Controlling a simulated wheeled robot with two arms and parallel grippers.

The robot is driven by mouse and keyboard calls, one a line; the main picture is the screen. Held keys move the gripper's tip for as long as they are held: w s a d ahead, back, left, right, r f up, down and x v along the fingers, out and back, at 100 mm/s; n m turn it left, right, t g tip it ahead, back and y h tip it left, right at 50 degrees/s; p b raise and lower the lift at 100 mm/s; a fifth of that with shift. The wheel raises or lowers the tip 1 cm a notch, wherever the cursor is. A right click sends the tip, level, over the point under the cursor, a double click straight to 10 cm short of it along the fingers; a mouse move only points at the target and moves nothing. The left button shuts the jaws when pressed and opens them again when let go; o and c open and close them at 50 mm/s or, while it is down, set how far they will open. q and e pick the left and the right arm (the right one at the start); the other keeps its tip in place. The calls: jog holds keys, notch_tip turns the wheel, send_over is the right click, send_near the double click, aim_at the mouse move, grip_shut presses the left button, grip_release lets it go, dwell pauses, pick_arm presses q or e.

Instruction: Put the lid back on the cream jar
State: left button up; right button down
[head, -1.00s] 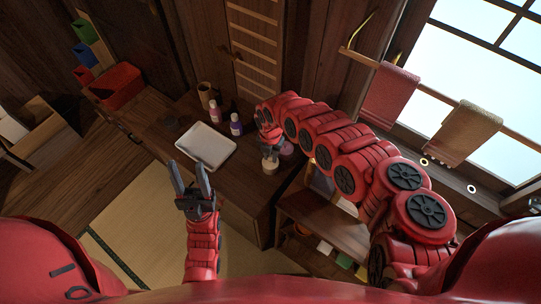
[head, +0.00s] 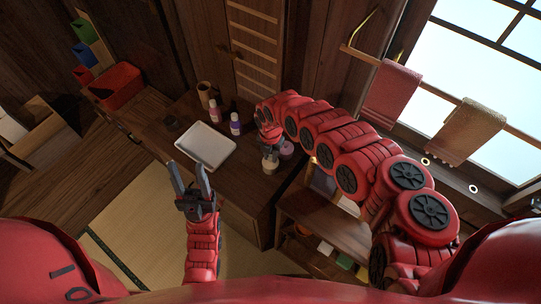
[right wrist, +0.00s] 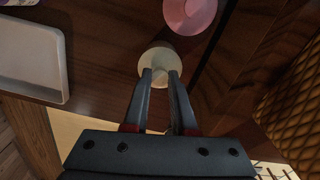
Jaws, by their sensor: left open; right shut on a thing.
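My right gripper (right wrist: 160,78) has its fingers on a pale cream-coloured round piece (right wrist: 157,60), which also shows below that gripper in the head view (head: 270,168). I cannot tell for sure whether this piece is the lid or the jar. A pink round piece (right wrist: 190,12) with a paler middle is on the dark wooden desk just beyond it, apart from it. In the head view the pink piece (head: 287,148) is partly hidden beside my right gripper (head: 270,154). My left gripper (head: 190,180) is open and empty, in front of the desk's near edge.
A white tray (head: 205,147) lies on the desk left of my right gripper. A pink bottle (head: 215,112), a purple bottle (head: 235,123) and a brown cup (head: 205,92) stand behind it. A lower shelf (head: 320,227) stands at right. The desk's left part has free room.

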jog(key=shift+c, duration=0.8)
grip_release()
jog(key=shift+r+p, duration=2.5)
jog(key=shift+r, duration=1.05)
grip_shut()
